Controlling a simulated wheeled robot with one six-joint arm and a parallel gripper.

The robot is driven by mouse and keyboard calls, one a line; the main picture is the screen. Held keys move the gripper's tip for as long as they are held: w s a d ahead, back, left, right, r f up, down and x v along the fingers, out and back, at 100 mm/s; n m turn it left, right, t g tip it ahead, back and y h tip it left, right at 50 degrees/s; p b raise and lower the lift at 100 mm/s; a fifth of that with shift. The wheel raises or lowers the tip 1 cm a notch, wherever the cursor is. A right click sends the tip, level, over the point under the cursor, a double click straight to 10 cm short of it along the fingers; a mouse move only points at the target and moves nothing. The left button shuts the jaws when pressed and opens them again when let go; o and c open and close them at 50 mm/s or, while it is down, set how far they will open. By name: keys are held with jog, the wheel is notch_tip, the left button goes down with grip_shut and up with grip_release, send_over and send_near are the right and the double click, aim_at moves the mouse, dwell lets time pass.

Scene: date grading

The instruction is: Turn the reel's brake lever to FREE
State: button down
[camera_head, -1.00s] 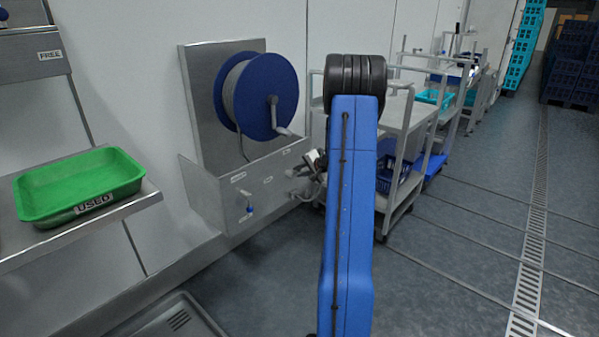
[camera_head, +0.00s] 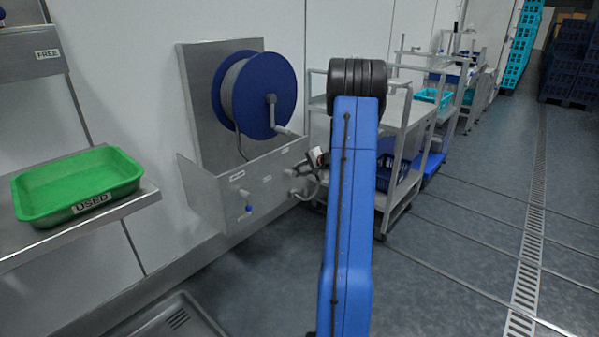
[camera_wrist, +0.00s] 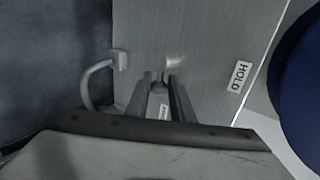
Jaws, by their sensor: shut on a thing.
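The reel (camera_head: 275,95) has blue flanges and a crank, and stands on a grey metal panel above a steel box (camera_head: 215,200). In the wrist view, my gripper (camera_wrist: 162,82) is at the box face with its two fingers shut on the brake lever (camera_wrist: 160,98), a narrow light piece between them. A pale round boss (camera_wrist: 173,60) shows just beyond the fingertips. A HOLD label (camera_wrist: 239,77) is on the face to the right. In the head view, my gripper (camera_head: 312,168) shows at the box's right end, partly hidden by my blue arm. The lever cannot be made out there.
A small blue-tipped handle (camera_head: 248,208) is on the box's left part. A grey hose (camera_wrist: 92,80) curves left of my gripper. A cart (camera_head: 402,165) stands close behind my arm. A green tray (camera_head: 45,190) sits on the left shelf. The floor at right is clear.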

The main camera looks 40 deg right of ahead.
jog(key=c, duration=1.6)
grip_release()
jog(key=shift+d, duration=0.15)
jog(key=shift+o, duration=0.2)
jog(key=v, duration=1.7)
jog(key=shift+s, duration=0.2)
